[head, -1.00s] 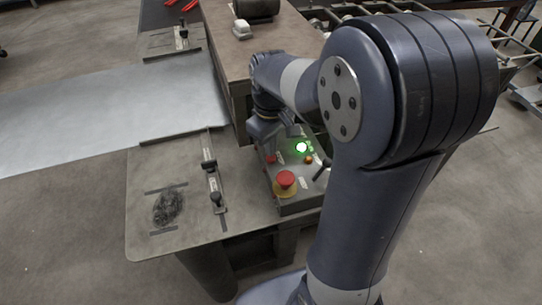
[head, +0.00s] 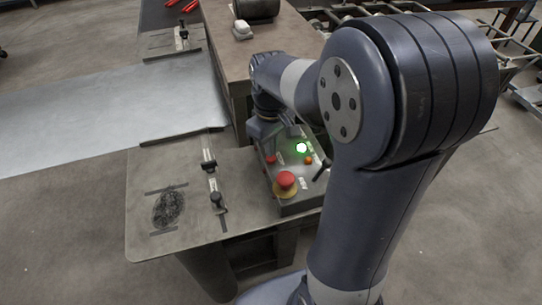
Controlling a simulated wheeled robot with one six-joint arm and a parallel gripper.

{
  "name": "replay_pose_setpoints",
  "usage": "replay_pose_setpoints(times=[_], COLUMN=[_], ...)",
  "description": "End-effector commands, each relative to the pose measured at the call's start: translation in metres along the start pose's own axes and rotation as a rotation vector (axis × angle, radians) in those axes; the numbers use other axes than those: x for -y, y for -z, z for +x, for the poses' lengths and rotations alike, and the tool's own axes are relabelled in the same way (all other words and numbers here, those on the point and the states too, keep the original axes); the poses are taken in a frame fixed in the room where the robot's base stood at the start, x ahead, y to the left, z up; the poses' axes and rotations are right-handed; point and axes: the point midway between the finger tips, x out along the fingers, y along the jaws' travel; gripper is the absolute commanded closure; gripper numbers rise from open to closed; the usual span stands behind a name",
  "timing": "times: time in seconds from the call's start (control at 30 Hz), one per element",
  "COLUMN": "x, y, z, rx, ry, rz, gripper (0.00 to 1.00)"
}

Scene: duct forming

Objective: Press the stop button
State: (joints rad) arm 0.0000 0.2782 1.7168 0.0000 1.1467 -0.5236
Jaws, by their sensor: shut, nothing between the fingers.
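The control box (head: 290,200) stands on the right side of the grey bench. A large red mushroom button (head: 285,180) on a yellow base is at its front. A small red button (head: 271,159) sits further back on the left, beside a small label. A lit green button (head: 301,148) and a small orange button (head: 308,160) are to the right. My gripper (head: 268,137) points down at the box's back left edge, just behind the small red button. It is shut and empty. The fingertips are small and partly unclear, so I cannot tell whether they touch the box.
A black lever (head: 321,170) rises at the box's right side, next to my arm. A brown cabinet (head: 270,45) stands behind. A metal sheet (head: 110,105) lies at the left.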

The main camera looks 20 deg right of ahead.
Motion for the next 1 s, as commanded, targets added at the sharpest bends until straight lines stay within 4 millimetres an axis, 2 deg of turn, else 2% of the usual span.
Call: replay_pose_setpoints(times=[0.63,1.0], x=[0.0,0.0], y=[0.0,-0.0001], z=[0.0006,0.0077], rx=[0.0,0.0], ry=[0.0,0.0], rz=[0.0,0.0], gripper=[1.0,1.0])
